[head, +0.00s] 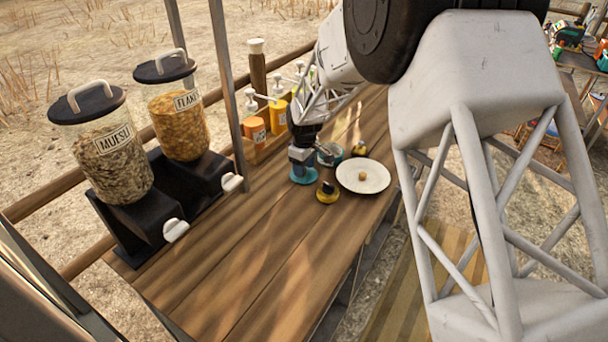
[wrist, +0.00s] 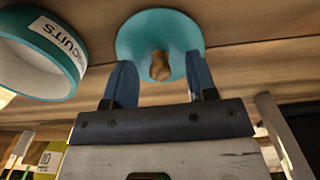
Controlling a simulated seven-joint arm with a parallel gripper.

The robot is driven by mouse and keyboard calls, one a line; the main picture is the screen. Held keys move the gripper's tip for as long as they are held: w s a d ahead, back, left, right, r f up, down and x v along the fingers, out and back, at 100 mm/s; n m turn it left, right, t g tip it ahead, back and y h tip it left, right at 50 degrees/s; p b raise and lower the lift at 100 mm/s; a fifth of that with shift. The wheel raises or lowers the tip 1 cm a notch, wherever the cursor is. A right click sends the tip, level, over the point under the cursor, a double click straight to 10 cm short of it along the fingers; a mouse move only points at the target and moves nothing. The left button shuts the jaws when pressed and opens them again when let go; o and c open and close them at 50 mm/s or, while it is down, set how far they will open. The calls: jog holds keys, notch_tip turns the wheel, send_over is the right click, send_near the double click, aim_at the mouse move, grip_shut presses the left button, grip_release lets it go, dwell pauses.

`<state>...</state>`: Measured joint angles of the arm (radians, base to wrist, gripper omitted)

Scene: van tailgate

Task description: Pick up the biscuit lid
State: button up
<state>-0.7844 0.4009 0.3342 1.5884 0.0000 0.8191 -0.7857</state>
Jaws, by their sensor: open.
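The biscuit lid (wrist: 145,35) is a teal disc with a brown wooden knob (wrist: 160,66). It lies on the wooden counter, and its teal edge shows under my gripper in the head view (head: 304,177). My gripper (wrist: 160,80) is open, with one blue finger on each side of the knob; I cannot tell whether they touch it. In the head view my gripper (head: 303,162) points down over the lid and hides most of it. A teal and white jar labelled BISCUITS (wrist: 38,62) stands beside the lid, also visible in the head view (head: 330,155).
A small yellow item with a dark knob (head: 327,192) and a white plate (head: 375,184) with a small round thing are close by. Pump bottles (head: 278,115) stand behind. Cereal dispensers (head: 100,150) stand left. The near counter (head: 240,265) is clear.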

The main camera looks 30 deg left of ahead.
jog(key=shift+f, duration=0.45)
grip_shut()
dwell(0.3)
jog(key=shift+r, duration=0.1)
jog(key=shift+r, duration=4.95)
jog(key=w+d+r, duration=0.1)
jog(key=w+d, duration=0.2)
jog(key=w, duration=0.9)
jog(key=shift+d+r, duration=0.15)
jog(key=shift+r, duration=0.05)
